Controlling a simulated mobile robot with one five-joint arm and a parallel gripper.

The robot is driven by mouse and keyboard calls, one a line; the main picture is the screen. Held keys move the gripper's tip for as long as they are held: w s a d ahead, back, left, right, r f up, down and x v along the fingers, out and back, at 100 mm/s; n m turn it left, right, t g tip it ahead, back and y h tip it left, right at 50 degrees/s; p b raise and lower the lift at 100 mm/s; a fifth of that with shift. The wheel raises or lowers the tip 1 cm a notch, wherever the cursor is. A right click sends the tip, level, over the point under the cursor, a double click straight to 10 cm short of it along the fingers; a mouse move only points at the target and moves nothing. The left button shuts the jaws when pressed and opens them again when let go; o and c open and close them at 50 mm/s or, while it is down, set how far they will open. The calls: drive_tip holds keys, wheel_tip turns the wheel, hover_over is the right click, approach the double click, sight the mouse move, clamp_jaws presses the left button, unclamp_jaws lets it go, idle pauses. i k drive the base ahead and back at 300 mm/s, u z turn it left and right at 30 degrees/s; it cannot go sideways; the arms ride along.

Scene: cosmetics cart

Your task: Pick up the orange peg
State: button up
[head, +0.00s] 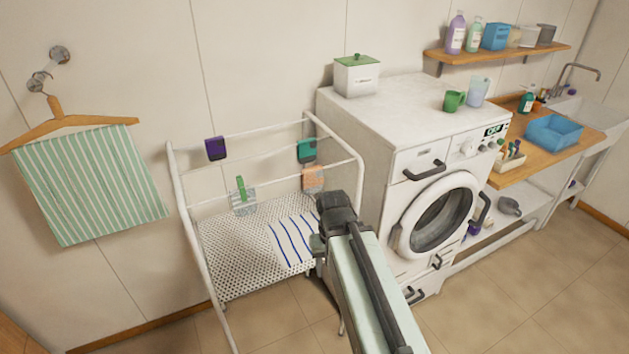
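A pale orange piece (313,179), which looks like the orange peg, is at the right end of the white wire rack (178,195), below a teal peg (307,150). Its details are too small to tell. A purple peg (215,148) is on the rack's upper rail at the left. A green peg (240,187) stands at a small clear holder on the lower rail. My gripper (327,222) is in front of the rack's right side, just below the orange piece in the picture. Its fingers are dark and seen from behind, so their opening is hidden.
A blue-striped cloth (292,242) lies on the rack's dotted shelf (240,265). A white washing machine (408,160) stands close on the right. A striped towel (90,185) hangs on the left wall. Tiled floor (500,290) is clear at the front right.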

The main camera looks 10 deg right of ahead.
sight(505, 149)
drive_tip(key=z, duration=3.7)
drive_tip(key=i, duration=1.5)
drive_tip(key=u, duration=3.6)
